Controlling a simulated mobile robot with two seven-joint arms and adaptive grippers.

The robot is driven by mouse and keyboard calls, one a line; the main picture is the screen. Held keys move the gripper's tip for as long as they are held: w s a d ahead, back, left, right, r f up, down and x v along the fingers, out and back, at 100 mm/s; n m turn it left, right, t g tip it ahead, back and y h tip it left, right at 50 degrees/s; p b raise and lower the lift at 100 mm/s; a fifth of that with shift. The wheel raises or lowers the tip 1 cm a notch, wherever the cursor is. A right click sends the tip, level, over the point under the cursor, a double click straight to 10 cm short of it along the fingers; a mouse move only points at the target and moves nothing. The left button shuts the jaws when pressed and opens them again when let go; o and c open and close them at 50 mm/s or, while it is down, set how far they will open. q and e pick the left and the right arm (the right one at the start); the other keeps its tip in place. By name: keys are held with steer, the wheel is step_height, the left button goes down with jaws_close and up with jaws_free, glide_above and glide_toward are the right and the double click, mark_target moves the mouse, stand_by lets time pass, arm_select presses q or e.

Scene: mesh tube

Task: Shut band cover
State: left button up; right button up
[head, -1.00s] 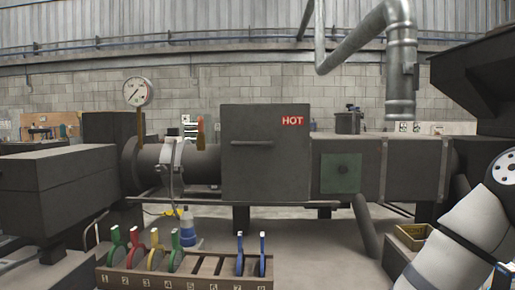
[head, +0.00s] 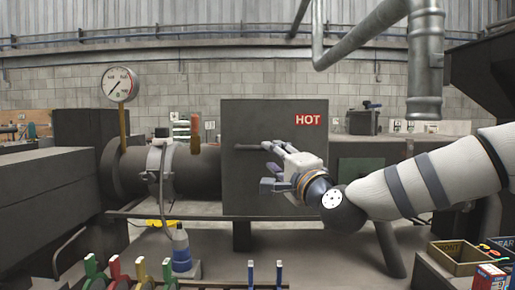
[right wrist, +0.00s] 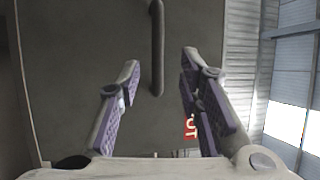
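The band cover (head: 245,180) is a dark grey box-like panel facing me, with a red HOT label (head: 309,119) at its upper right. I cannot tell whether it is fully shut. Its dark bar handle (head: 247,147) runs across the panel in the head view; it also shows upright in the right wrist view (right wrist: 157,45). My right gripper (head: 270,152) is at the right end of the handle. In the right wrist view the gripper (right wrist: 160,62) has its fingers apart, with the handle between their tips and gaps on both sides. My left gripper is not in view.
A dark barrel (head: 200,172) with a metal clamp and a pressure gauge (head: 120,83) lies left of the cover. Coloured upright tags (head: 140,272) line the front edge. Bins (head: 457,257) are at the lower right. A duct (head: 425,60) hangs above right.

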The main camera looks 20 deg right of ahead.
mark_target(262, 149)
steer(key=x, duration=0.5)
steer(key=f+b+x, duration=0.1)
steer(key=x, duration=0.1)
steer(key=shift+w+r, duration=0.1)
steer(key=shift+w, duration=0.35)
steer(key=shift+w+a+r, duration=0.1)
steer(key=shift+w+r, duration=0.05)
steer(key=shift+w, duration=0.1)
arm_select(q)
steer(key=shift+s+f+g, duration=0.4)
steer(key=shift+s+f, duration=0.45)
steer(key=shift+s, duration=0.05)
arm_select(e)
steer(key=shift+r, duration=0.25)
jaws_close()
